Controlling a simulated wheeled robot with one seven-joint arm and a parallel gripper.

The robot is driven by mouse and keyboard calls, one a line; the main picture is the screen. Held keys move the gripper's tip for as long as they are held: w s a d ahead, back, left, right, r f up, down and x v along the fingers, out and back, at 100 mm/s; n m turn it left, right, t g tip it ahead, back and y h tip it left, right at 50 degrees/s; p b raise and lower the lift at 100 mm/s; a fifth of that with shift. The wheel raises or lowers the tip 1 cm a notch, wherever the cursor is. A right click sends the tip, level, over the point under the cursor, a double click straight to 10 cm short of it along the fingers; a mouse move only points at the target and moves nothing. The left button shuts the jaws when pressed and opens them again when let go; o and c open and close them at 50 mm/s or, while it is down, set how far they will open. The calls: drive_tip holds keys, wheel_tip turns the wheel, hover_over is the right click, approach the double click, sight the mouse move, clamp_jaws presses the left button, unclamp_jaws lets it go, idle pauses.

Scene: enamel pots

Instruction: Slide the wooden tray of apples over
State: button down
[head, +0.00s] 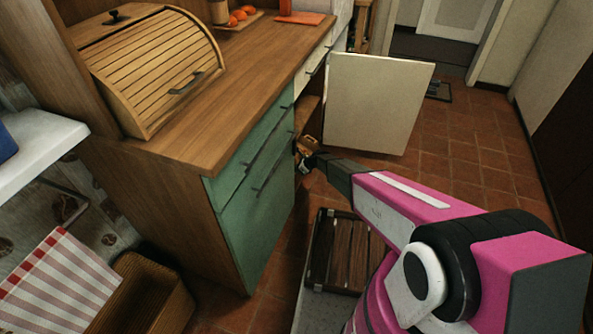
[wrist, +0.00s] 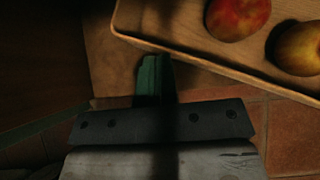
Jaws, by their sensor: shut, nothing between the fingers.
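The wooden tray (wrist: 172,41) fills the upper right of the wrist view, with a raised rim. It holds a red apple (wrist: 238,17) and a yellowish apple (wrist: 300,48). My gripper (wrist: 153,72) has its dark green fingers together and empty, just beside the tray's near left corner; I cannot tell whether they touch it. In the head view my gripper (head: 305,163) is at the opening of the lower cabinet, and the tray is mostly hidden there.
A cream cabinet door (head: 375,105) stands open behind my gripper. Green drawers (head: 260,200) are to the left under the wooden counter (head: 200,120). The counter holds a bread box (head: 150,70) and orange fruit on a board (head: 238,17). Tiled floor (head: 470,150) is clear at right.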

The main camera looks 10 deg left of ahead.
drive_tip(key=shift+d, duration=0.1)
drive_tip(key=shift+d, duration=0.3)
drive_tip(key=d+f+v, duration=0.1)
drive_tip(key=v, duration=1.1)
drive_tip(key=shift+s+d+f, duration=0.2)
drive_tip(key=shift+s+d, duration=0.05)
drive_tip(key=shift+d, duration=0.1)
drive_tip(key=c, duration=1.3)
unclamp_jaws()
drive_tip(key=shift+s+d+r, duration=0.1)
drive_tip(key=shift+d+r, duration=0.05)
drive_tip(key=shift+r, duration=0.05)
drive_tip(key=shift+o, duration=0.3)
drive_tip(key=s+d+r+n+h, duration=0.1)
drive_tip(key=s+d+r+n, duration=0.3)
drive_tip(key=d+r, duration=0.2)
drive_tip(key=s+d+r+n+h, duration=0.2)
drive_tip(key=s+d+r+n, duration=0.3)
drive_tip(key=r, duration=0.5)
drive_tip(key=shift+s+d+g, duration=0.3)
drive_tip(key=shift+d, duration=0.85)
drive_tip(key=s+d+r+n+h, duration=0.6)
drive_tip(key=s+d+r+n, duration=0.4)
drive_tip(key=s+d+r, duration=0.5)
drive_tip(key=d+r, duration=0.1)
drive_tip(key=d, duration=0.1)
drive_tip(key=shift+s+d+r, duration=0.2)
drive_tip(key=shift+d+r, duration=0.1)
drive_tip(key=shift+r, duration=0.05)
